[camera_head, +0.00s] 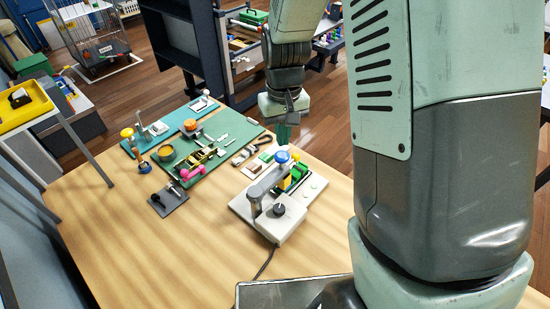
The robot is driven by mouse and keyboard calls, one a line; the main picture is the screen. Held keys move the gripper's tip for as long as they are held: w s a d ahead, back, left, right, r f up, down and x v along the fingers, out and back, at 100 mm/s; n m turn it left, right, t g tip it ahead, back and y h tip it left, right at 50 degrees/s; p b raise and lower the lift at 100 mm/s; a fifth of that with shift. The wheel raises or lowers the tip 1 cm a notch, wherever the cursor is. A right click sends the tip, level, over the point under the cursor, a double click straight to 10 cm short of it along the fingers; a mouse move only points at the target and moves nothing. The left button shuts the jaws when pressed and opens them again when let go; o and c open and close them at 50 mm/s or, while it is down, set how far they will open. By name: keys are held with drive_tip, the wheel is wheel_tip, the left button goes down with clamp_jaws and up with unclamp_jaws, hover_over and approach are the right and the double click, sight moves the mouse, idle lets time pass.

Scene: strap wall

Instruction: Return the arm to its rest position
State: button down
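My arm fills the right side of the head view, with its large pale green and grey links close to the camera. My gripper (284,128) hangs from the wrist near the top middle, pointing down. It is above the far right part of the wooden table (130,250), beyond the grey-white device (285,220). Its fingertips are small and dark here, and I cannot tell whether they are apart or together. I see nothing clearly held in it.
A green board (222,150) with several small parts lies on the table. A teal strip (160,140) carries more fittings, and a dark plate (167,200) lies nearby. The table's front left is clear.

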drive_tip(key=shift+r, duration=0.1)
drive_tip(key=s+d+r+m+t, duration=0.15)
drive_tip(key=s+r, duration=0.25)
drive_tip(key=r, duration=0.4)
drive_tip(key=s+d+r+t, duration=0.15)
drive_tip(key=s+r, duration=0.25)
drive_tip(key=r, duration=0.4)
drive_tip(key=s+d+r+t, duration=0.1)
drive_tip(key=s+r, duration=0.2)
drive_tip(key=s, duration=0.3)
drive_tip(key=s+d+r+m+t, duration=0.1)
drive_tip(key=s+r, duration=0.3)
drive_tip(key=s, duration=0.2)
drive_tip(key=shift+s+d+r+t, duration=0.2)
drive_tip(key=shift+s+d+t, duration=0.1)
drive_tip(key=shift+d, duration=0.1)
drive_tip(key=c, duration=1.8)
unclamp_jaws()
